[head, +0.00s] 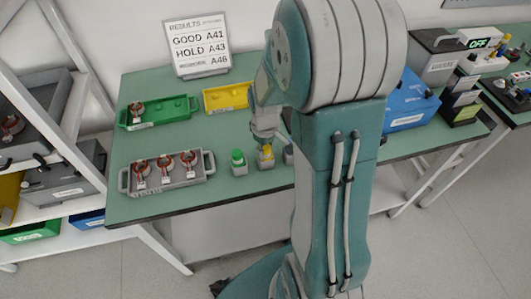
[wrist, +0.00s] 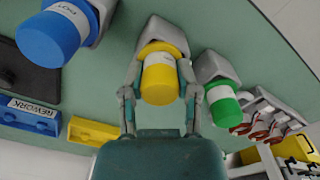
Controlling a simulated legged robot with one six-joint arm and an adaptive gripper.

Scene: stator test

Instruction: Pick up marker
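The yellow-capped marker (wrist: 160,78) stands in a grey holder (wrist: 165,33) in the wrist view, with a white label band around it. My gripper (wrist: 160,72) has one finger on each side of this marker. The fingers look spread, and I cannot tell whether their tips touch it. In the head view my gripper (head: 266,138) points down over the yellow marker (head: 266,153) on the green table. A green marker (wrist: 222,103) stands in a holder beside it, and a blue marker (wrist: 50,38) stands on the other side. In the head view my arm hides the blue one.
A grey tray (head: 180,182) with several copper-coloured parts lies left of the markers. A green bin (head: 160,113) and a yellow bin (head: 225,98) lie behind. A blue bin (head: 410,103) stands right of my arm. A results sign (head: 200,45) stands at the back.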

